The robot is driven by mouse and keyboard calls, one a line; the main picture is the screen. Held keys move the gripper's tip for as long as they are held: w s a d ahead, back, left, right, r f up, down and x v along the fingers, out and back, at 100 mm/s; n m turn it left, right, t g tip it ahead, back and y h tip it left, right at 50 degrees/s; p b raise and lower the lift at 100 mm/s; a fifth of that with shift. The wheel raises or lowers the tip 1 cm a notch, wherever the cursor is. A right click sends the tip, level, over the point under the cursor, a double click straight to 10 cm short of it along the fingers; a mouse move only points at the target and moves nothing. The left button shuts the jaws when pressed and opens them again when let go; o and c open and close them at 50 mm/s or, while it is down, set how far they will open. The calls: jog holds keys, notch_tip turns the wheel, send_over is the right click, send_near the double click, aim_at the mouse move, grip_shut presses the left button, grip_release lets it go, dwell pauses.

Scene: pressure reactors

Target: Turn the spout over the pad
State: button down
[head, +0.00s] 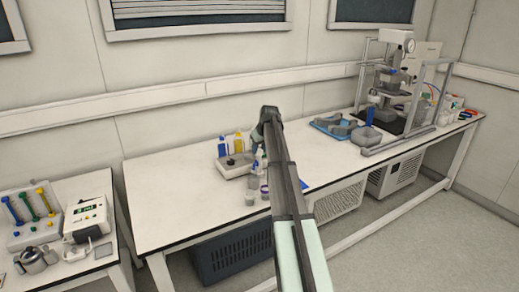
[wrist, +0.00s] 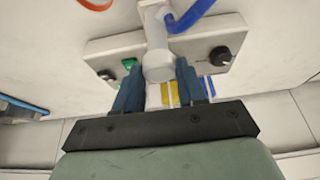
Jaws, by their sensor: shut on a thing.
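My gripper (wrist: 158,72) has its two dark blue fingers on either side of a pale, round-ended tube (wrist: 157,42), which looks like the spout. It is shut on this tube. The tube lies in front of a whitish box unit (wrist: 215,66) with a black knob (wrist: 220,56) and a green button. In the head view my gripper (head: 259,132) is small and partly hidden by my arm, above the bench beside the box unit (head: 232,170). A flat blue patch (head: 303,185), possibly the pad, shows just right of my arm; part of it may be hidden.
Blue and yellow bottles (head: 238,143) stand behind the unit. Small containers (head: 250,198) stand in front of it. A blue tray (head: 335,126) and a framed reactor stand (head: 395,85) are farther right. Bare bench top (head: 170,195) lies left of the unit.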

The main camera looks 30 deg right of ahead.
jog(key=shift+n, duration=0.4)
jog(key=n+y, duration=0.1)
jog(key=n, duration=0.3)
jog(key=shift+w+d+y, duration=0.1)
jog(key=shift+d+y, duration=0.1)
jog(key=shift+y, duration=0.2)
jog(key=n+g+y, duration=0.1)
jog(key=n, duration=0.3)
jog(key=shift+w+d+n, duration=0.1)
jog(key=shift+n, duration=0.2)
jog(key=n+g+y, duration=0.1)
jog(key=n, duration=0.3)
jog(key=shift+w+g, duration=0.1)
jog(key=shift+g, duration=0.3)
jog(key=shift+n+g+y, duration=0.3)
jog(key=shift+n+g, duration=0.5)
jog(key=shift+n, duration=1.4)
jog(key=c, duration=0.6)
grip_release()
jog(key=shift+c, duration=0.2)
